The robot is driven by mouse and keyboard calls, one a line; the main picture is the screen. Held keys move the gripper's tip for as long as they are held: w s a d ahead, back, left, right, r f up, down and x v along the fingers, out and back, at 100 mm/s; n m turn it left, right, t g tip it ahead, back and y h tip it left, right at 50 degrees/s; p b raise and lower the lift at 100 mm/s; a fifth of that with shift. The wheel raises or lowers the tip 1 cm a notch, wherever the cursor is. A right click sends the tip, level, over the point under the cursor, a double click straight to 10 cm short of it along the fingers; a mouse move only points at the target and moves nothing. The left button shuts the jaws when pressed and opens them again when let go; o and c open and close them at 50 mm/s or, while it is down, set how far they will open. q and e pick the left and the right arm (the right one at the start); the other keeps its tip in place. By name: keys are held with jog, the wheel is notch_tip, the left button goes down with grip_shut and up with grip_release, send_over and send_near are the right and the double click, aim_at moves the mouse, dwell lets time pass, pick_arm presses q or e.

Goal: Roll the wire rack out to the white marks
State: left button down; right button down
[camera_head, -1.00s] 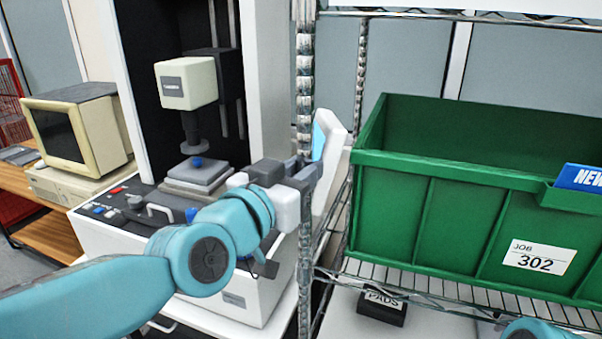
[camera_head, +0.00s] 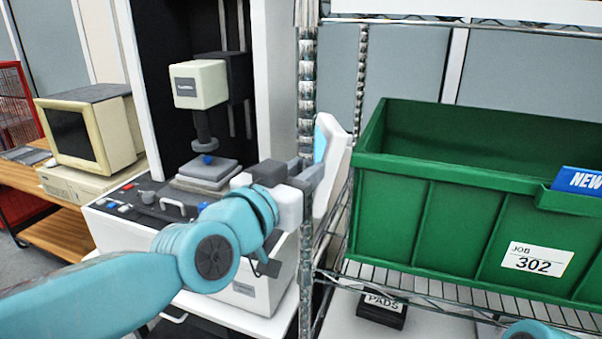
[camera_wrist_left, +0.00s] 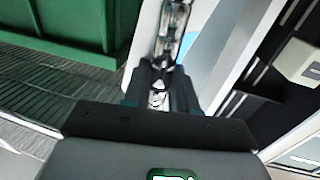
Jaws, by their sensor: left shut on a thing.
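The wire rack's front-left chrome post (camera_head: 307,90) stands upright in the middle of the head view. Its wire shelf (camera_head: 420,300) runs off to the right, with a green bin (camera_head: 430,215) labelled JOB 302 on it. My left gripper (camera_head: 308,178) is shut on the post at about the bin's height. In the left wrist view the post (camera_wrist_left: 172,30) runs between the fingers (camera_wrist_left: 160,88). My right gripper is out of view; only a teal piece of my arm shows at bottom right. No white marks and no rack casters are in view.
A measuring machine (camera_head: 200,85) with a white base stands behind and left of the post. A beige monitor (camera_head: 95,130) sits on a wooden desk (camera_head: 50,235) at far left. A black PADS block (camera_head: 382,308) lies below the shelf. Grey panels are behind the rack.

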pick_arm(q)
jog(key=c, duration=1.2)
grip_release()
jog(key=shift+s+r, duration=0.1)
jog(key=shift+r, duration=0.05)
jog(key=shift+o, duration=1.3)
jog(key=shift+s+d, duration=0.1)
jog(key=shift+d, duration=0.05)
jog(key=p+v, duration=0.1)
jog(key=v, duration=1.5)
jog(key=shift+s, duration=0.15)
